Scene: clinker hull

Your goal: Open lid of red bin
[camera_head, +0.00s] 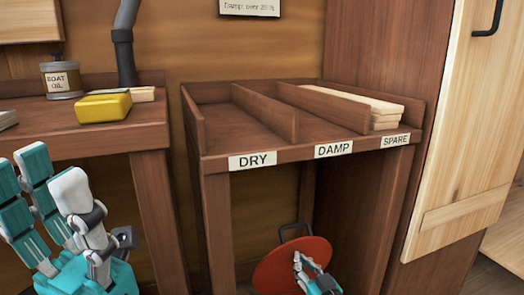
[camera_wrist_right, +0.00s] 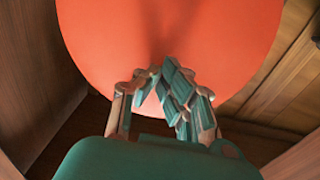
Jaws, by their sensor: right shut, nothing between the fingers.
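The red bin's round red lid (camera_head: 275,272) shows low in the head view, under the divided shelf; it fills the upper middle of the right wrist view (camera_wrist_right: 165,30). A dark curved handle (camera_head: 295,229) stands at its far edge. The bin's body is hidden, and I cannot tell whether the lid is raised. My right gripper (camera_head: 299,262) is shut and empty, its fingertips over the lid; contact is unclear. In the right wrist view its fingers (camera_wrist_right: 160,75) come together before the red surface. My left gripper (camera_head: 52,178) is open and empty at the left, fingers up.
The shelf (camera_head: 262,160) above the lid has DRY, DAMP and SPARE sections, with boards (camera_head: 385,112) in SPARE. Its legs flank the lid. A left bench (camera_head: 60,137) holds a yellow block (camera_head: 103,106) and a boat oil tin (camera_head: 62,80). A pale door (camera_head: 465,130) is right.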

